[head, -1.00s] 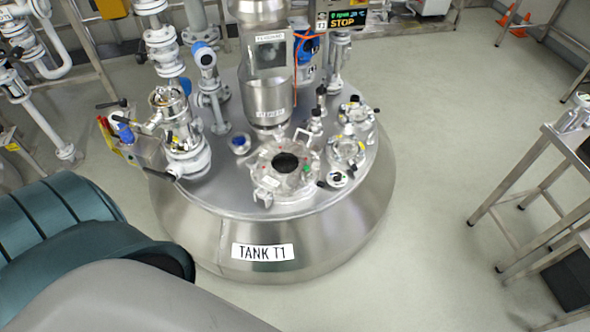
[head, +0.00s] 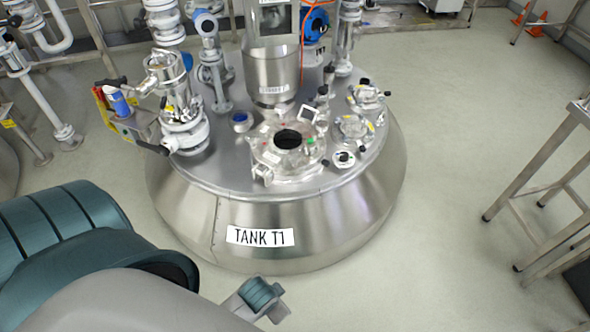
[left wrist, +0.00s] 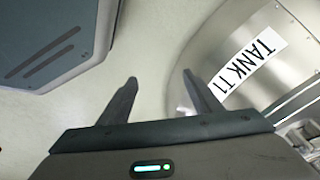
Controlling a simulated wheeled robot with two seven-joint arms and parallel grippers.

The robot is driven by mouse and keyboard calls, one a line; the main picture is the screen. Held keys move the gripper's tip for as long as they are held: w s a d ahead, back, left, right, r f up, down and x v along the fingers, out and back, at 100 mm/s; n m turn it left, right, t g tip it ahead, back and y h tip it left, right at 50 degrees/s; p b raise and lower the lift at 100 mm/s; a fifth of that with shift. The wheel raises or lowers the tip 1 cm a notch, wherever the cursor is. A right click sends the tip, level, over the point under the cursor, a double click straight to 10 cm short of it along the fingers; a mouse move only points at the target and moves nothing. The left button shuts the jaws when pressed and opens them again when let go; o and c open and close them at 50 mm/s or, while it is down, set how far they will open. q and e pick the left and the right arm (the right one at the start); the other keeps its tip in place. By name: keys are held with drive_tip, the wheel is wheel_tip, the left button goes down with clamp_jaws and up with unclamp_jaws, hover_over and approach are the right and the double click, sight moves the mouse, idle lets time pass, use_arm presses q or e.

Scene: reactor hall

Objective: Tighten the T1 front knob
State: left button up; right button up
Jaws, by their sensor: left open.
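The tank T1 (head: 330,215) is a wide steel vessel with a "TANK T1" label on its front. A round metal hatch (head: 290,166) with a dark central opening and small clamps around it sits on its top. A small pale fitting (head: 263,174) is at the hatch's front edge; I cannot tell for sure whether it is the front knob. My left gripper shows in the left wrist view (left wrist: 159,76), open and empty, with floor between its fingers and the tank's label to the right. The gripper is apart from the hatch. My right gripper is not in view.
A valve assembly (head: 183,125) with pipes stands on the tank's left side. A vertical steel column (head: 272,72) rises behind the hatch, and smaller ports (head: 353,128) are at its right. A metal-legged table (head: 555,150) stands at the right. The floor between is clear.

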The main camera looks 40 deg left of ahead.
use_arm(q)
drive_tip(key=w+a+r+m+t+y+b, duration=0.45)
drive_tip(key=w+a+r+m+y, duration=0.3)
drive_tip(key=w+a+m, duration=0.45)
drive_tip(key=w+d+r+m+t+y, duration=0.1)
drive_tip(key=w+r+m+t, duration=0.2)
drive_tip(key=w+m, duration=0.3)
drive_tip(key=w+d+r+m+t+y+b, duration=0.1)
drive_tip(key=w+d+r+m+t+y, duration=0.1)
drive_tip(key=w+m, duration=0.4)
drive_tip(key=shift+w+r+m+t, duration=0.3)
drive_tip(key=shift+r+m+t, duration=0.35)
drive_tip(key=shift+r, duration=0.25)
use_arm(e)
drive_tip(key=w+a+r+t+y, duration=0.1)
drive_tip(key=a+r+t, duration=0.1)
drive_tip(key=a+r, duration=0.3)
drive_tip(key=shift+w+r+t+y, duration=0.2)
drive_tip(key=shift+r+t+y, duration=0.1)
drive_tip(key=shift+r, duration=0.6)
use_arm(q)
drive_tip(key=shift+d, duration=0.1)
